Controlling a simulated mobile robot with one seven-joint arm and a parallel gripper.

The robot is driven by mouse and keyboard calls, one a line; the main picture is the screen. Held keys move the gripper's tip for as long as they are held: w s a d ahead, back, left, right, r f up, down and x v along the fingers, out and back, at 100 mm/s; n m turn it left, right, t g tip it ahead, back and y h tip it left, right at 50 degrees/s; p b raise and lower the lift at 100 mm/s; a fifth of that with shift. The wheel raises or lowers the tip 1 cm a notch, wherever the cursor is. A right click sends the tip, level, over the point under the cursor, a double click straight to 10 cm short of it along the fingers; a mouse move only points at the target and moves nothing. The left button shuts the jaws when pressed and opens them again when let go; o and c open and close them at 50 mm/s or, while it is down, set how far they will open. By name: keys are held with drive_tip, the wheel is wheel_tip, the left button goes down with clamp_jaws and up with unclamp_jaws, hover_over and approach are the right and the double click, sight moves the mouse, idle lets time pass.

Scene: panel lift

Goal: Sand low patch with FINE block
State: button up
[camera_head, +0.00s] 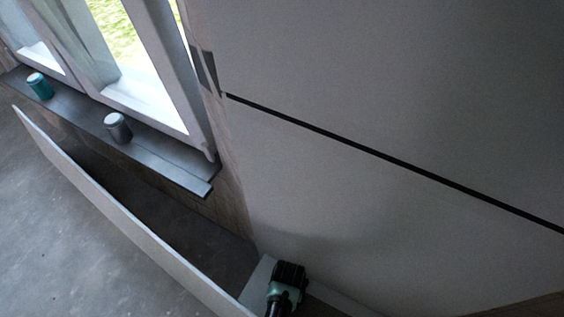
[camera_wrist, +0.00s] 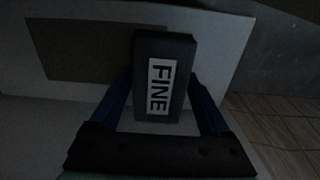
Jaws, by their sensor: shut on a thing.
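The FINE block (camera_wrist: 178,48) is a dark block with a white label, in the middle of the wrist view. My gripper (camera_wrist: 160,92) is shut on it, with one blue finger on each side. Behind the block is a pale surface (camera_wrist: 215,30) with a darker, flat rectangular area (camera_wrist: 85,50) on it. I cannot tell whether this area is the low patch, or whether the block touches the surface.
A pale wall panel (camera_head: 400,70) has a black seam (camera_head: 390,161). A window with a dark sill (camera_head: 160,157) holds a teal can (camera_head: 40,87) and a grey can (camera_head: 118,128). A long board (camera_head: 120,215) stands below. A dark tool-like thing (camera_head: 287,284) is at the bottom.

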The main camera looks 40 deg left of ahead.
drive_tip(key=shift+r+p, duration=2.2)
drive_tip(key=shift+r, duration=0.3)
drive_tip(key=shift+w, duration=0.1)
